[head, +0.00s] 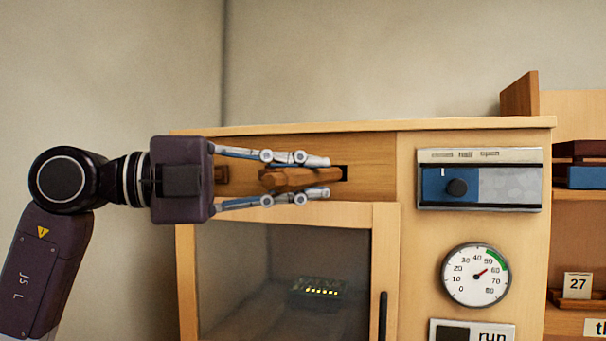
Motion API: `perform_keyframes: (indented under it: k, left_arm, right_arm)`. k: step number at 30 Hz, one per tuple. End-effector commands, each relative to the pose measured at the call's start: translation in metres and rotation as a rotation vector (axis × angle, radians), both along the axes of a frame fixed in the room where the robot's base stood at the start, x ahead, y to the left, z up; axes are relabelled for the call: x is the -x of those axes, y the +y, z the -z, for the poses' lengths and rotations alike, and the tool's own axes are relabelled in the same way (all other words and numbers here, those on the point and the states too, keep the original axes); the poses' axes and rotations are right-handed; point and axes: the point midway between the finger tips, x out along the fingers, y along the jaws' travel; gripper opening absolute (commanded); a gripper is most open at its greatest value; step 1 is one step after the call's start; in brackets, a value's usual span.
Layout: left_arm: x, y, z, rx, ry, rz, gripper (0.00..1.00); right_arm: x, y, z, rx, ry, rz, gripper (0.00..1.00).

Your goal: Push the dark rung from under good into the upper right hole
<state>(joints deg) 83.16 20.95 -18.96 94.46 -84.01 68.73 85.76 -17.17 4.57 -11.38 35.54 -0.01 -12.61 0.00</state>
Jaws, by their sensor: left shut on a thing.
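My left gripper (327,176) is shut on a brown wooden rung (298,179), with one finger above it and one below. The rung lies nearly level in the picture, in front of the cabinet's upper panel. Its right end is at the dark upper right hole (344,173), which shows just past the fingertips. I cannot tell whether that end is inside the hole. No label reading "good" is in view. My right gripper is not in view.
Below the panel is a glazed door (300,290) with a black handle (383,316). To the right are a control unit with a black knob (457,187), a round dial (476,274) and a "run" sign (492,335). Shelves stand at the far right.

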Motion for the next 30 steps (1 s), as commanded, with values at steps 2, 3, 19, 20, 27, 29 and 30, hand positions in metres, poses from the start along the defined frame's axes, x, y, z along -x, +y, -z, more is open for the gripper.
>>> perform_keyframes:
  k: [2, 3, 19, 20, 27, 29, 30]
  left_arm:
    - [-0.002, -0.001, -0.001, 0.001, 0.001, 0.0, 0.0]
    - [-0.003, -0.001, -0.001, 0.001, 0.002, 0.0, 0.0]
    - [-0.014, -0.005, -0.001, 0.0, 0.001, 0.001, 0.0]
    - [-0.015, -0.005, -0.001, 0.0, 0.001, 0.0, 0.0]
    - [-0.015, -0.005, 0.0, 0.001, 0.0, 0.0, 0.0]
    - [-0.015, -0.005, 0.0, 0.001, 0.0, 0.0, 0.0]
    - [-0.015, -0.005, 0.0, 0.001, 0.0, 0.0, 0.0]
  right_arm:
    - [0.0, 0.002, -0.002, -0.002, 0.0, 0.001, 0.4]
    - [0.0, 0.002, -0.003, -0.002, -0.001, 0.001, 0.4]
    - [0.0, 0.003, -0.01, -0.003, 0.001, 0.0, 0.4]
    - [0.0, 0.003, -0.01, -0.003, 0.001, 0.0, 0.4]
    - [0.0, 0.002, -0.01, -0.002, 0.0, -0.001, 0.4]
    - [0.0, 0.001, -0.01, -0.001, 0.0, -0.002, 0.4]
    - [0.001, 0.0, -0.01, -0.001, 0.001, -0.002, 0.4]
